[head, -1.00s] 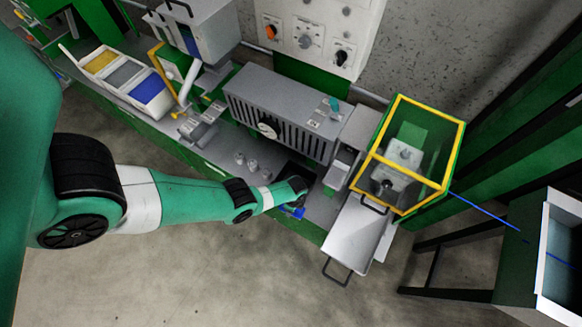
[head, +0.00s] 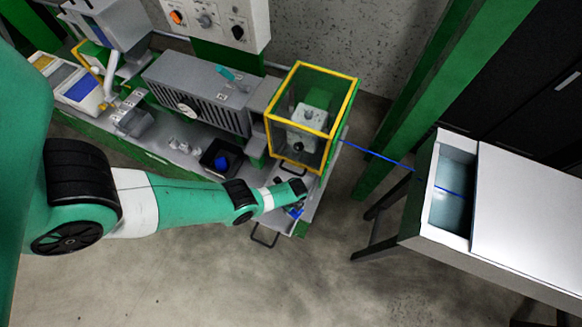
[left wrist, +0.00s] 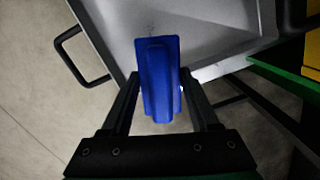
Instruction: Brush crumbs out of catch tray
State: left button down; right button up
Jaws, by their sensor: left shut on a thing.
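The grey catch tray (head: 281,222) with black handles sits at the right end of the machine bench, below the yellow-framed guard box. My left arm partly covers it in the head view. In the left wrist view the tray (left wrist: 215,35) fills the top, with a few faint dark specks on its floor. My left gripper (head: 296,208) is over the tray and is shut on a blue brush-like piece (left wrist: 158,75). Its far end lies over the tray's near edge; I cannot tell whether it touches. My right gripper is not in view.
The guard box (head: 312,115) stands just behind the tray. A black bin (head: 208,153) with something blue in it is to the left, near small metal parts. A blue cable (head: 378,155) runs right to a white-topped table (head: 530,205). The floor in front is clear.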

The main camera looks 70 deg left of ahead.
pick_arm(q)
jog(key=shift+s+a+r+m, duration=0.1)
jog(key=shift+s+a+m, duration=0.25)
jog(key=shift+m, duration=0.45)
jog(key=shift+a+r+m, duration=0.15)
jog(key=shift+a+m, duration=0.1)
jog(key=shift+m, duration=0.55)
jog(key=shift+w+r+m+t, duration=0.15)
jog(key=shift+w+m+t, duration=0.15)
jog(key=shift+m, duration=0.6)
jog(key=m, duration=0.2)
jog(key=r+m+p, duration=0.1)
jog(key=m, duration=0.1)
jog(key=shift+w+a, duration=0.1)
jog(key=shift+a, duration=0.3)
jog(key=shift+a+r+m+t, duration=0.15)
jog(key=shift+r+m+t, duration=0.15)
jog(key=shift+m, duration=0.7)
jog(key=shift+r+m+p, duration=0.25)
jog(key=shift+m+p, duration=0.3)
jog(key=shift+m, duration=0.15)
jog(key=shift+s+r+m+p, duration=0.3)
jog(key=shift+s+m, duration=0.1)
jog(key=shift+s, duration=0.05)
jog(key=shift+s+d+f+t, duration=0.1)
jog(key=shift+s+d+t, duration=0.1)
jog(key=shift+s+t, duration=0.1)
notch_tip(320, 180, down, 5)
jog(key=b, duration=0.5)
jog(key=shift+w+f, duration=0.1)
